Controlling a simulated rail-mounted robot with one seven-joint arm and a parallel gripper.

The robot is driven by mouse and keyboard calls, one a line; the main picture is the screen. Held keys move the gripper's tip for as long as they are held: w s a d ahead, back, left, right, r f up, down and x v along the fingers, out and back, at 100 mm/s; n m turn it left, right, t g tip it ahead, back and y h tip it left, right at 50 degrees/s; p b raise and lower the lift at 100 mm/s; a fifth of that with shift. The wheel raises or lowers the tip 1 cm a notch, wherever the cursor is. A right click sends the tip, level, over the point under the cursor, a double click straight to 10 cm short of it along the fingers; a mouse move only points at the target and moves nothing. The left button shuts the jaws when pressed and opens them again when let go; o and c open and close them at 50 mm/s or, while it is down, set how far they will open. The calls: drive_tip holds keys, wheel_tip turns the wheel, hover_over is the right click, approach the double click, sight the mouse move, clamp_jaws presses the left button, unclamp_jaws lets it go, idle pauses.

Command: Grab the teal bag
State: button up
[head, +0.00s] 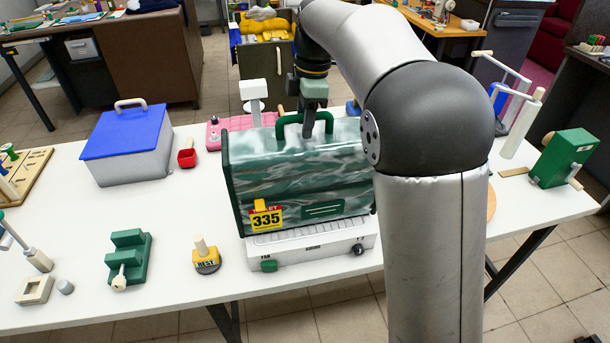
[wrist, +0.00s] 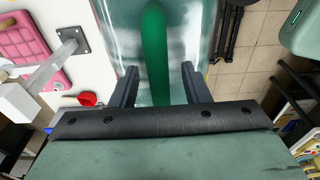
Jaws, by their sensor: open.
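The teal bag (head: 290,178) is a glossy, boxy comforter bag with a green handle (head: 305,120) on top and a yellow 335 tag on its lower left front. It sits on a white appliance-like base on the table. My gripper (head: 314,103) is at the top of the bag by the handle, pointing down. In the wrist view my gripper (wrist: 159,82) is open, with a finger on each side of the green handle (wrist: 156,50). My arm hides the right end of the bag.
A white post on a dark plate (head: 253,100) stands behind the bag.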

drive_tip(key=shift+f, duration=0.25)
idle(0.4)
clamp_jaws()
idle(1.4)
